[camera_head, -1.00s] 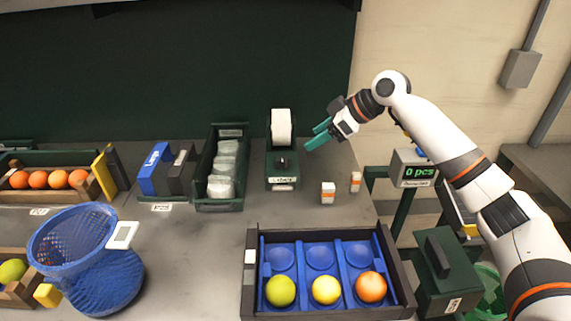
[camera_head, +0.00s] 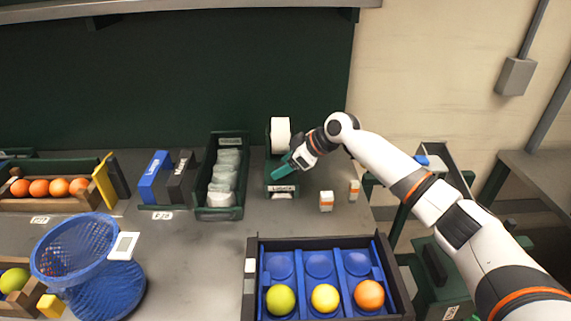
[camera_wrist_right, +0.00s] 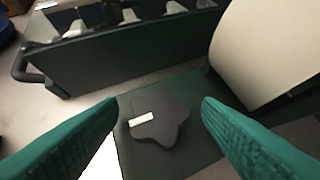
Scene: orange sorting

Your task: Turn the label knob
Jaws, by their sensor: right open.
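The label knob (camera_wrist_right: 158,124) is a dark, star-shaped knob with a white mark, on the face of the green label dispenser (camera_head: 283,189). A white label roll (camera_head: 280,134) sits at the back of the dispenser and also fills the upper right of the right wrist view (camera_wrist_right: 275,50). My right gripper (camera_head: 281,171) is open over the dispenser. In the right wrist view its teal fingers (camera_wrist_right: 160,118) stand on either side of the knob, with visible gaps. In the head view the gripper hides the knob. My left gripper is not in view.
A green bin (camera_head: 219,213) of white packets stands just left of the dispenser. Two small orange-and-white boxes (camera_head: 326,201) stand to its right. A dark tray (camera_head: 250,296) with blue cups and fruit lies in front. The blue mesh basket (camera_head: 75,250) is at front left.

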